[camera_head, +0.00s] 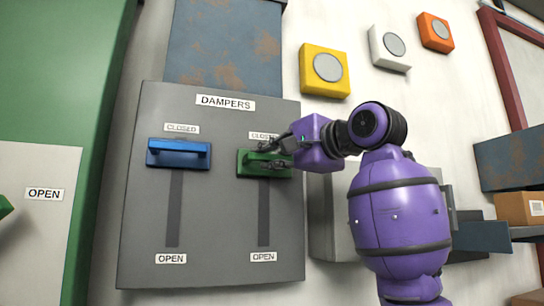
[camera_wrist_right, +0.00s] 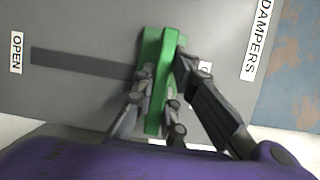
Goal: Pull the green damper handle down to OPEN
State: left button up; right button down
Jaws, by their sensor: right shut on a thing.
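The green damper handle (camera_head: 250,168) is at the top of its vertical slot on the grey DAMPERS panel (camera_head: 218,220), beside the CLOSED label. My right gripper (camera_head: 272,157) reaches it from the right and is shut on it. In the right wrist view the green handle (camera_wrist_right: 158,85) lies between the fingers of the right gripper (camera_wrist_right: 155,100). The slot runs from the handle toward the OPEN label (camera_head: 263,257). The left gripper is not in view.
A blue handle (camera_head: 180,154) sits at the top of the left slot, under its own CLOSED label. Yellow, white and orange round-faced boxes (camera_head: 325,70) are on the wall above right. A grey box (camera_head: 325,215) is right of the panel, partly behind my arm. The slot below the green handle is clear.

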jog(key=shift+a+f, duration=0.15)
jog(key=shift+f, duration=7.45)
jog(key=shift+w, duration=0.1)
jog(key=c, duration=2)
grip_release()
jog(key=shift+o, duration=1.2)
jog(key=shift+s, duration=0.2)
jog(key=shift+r, duration=0.15)
